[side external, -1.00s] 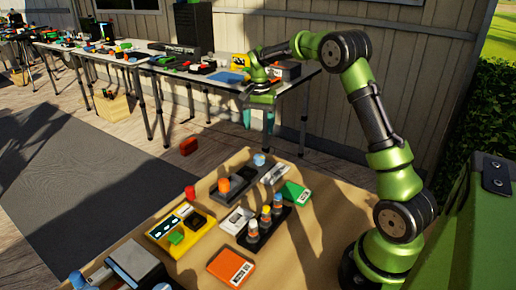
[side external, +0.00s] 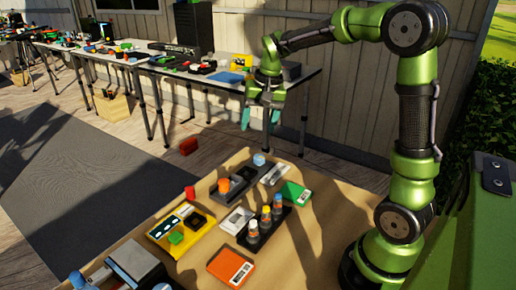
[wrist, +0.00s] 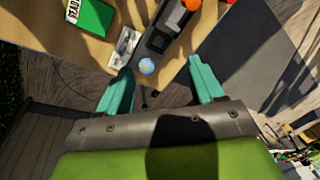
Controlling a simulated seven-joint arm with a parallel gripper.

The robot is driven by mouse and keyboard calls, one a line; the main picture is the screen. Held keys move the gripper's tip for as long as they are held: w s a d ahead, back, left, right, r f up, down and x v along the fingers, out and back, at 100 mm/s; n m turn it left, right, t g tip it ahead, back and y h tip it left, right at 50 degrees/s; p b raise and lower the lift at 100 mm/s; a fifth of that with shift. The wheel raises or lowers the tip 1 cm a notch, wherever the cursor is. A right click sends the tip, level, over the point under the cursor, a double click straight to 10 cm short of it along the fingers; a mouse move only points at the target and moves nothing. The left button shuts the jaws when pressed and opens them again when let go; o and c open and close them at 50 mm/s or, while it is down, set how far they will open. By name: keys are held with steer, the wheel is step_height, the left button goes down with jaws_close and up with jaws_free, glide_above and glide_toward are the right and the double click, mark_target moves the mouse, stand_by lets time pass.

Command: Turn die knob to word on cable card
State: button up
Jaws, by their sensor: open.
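My gripper (side external: 260,119) is open and empty, fingers pointing down, in the air beyond the far edge of the work table. In the wrist view its teal fingertips (wrist: 160,68) are apart, with a blue knob (wrist: 146,66) below and between them. A dark grey panel (side external: 240,187) carries an orange knob (side external: 224,185) and the blue knob at its far end. Cards on the table are orange (side external: 231,266), green (side external: 295,192), white (side external: 237,220) and grey-white (side external: 274,174).
A yellow box (side external: 172,240) with green and black parts lies left of the cards. A black rack (side external: 255,246) holds several capped bottles. A long cluttered table (side external: 225,86) runs behind my gripper.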

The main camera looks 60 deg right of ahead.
steer(key=s+a+r+n+t, duration=0.2)
steer(key=s+a+n, duration=0.1)
steer(key=s+a, duration=0.6)
steer(key=shift+s+a+n+t+y, duration=0.2)
steer(key=shift+a+n+t+y, duration=0.05)
steer(key=shift+n+t+y, duration=0.05)
